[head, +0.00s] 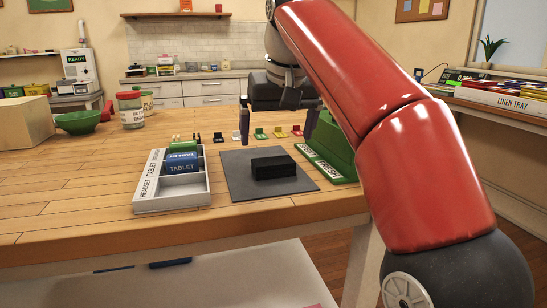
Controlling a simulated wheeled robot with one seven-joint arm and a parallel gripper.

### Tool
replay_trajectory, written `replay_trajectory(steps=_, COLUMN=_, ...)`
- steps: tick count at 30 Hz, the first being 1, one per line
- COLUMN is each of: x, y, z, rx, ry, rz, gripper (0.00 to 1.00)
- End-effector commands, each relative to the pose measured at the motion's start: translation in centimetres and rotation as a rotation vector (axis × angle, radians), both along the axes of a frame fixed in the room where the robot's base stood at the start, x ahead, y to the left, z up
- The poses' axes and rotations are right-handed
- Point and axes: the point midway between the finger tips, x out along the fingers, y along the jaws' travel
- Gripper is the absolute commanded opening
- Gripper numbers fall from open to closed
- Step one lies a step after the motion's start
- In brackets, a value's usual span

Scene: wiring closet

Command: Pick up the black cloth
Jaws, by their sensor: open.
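A black, block-like thing (274,168), which looks like the folded black cloth, lies on a flat dark grey mat (240,188) on the wooden table. My gripper (277,140) points down with its two fingers wide apart and nothing between them. In the head view it appears above and behind the black cloth, apart from it. The exact depth between them is hard to tell. The cloth's front and top show fully.
A white divided tray (172,207) with a blue tablet-labelled item stands left of the mat. A green press (333,158) stands to its right. Several small coloured items sit behind. A green bowl (78,123) and jar (131,112) stand far left. The table's front left is clear.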

Motion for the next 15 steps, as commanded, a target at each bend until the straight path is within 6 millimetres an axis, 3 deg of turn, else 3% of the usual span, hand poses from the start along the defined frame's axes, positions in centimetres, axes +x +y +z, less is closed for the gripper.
replay_trajectory(steps=15, x=2.5, y=0.5, z=-5.9, rx=0.000, ry=0.002, rz=-0.001, gripper=1.00)
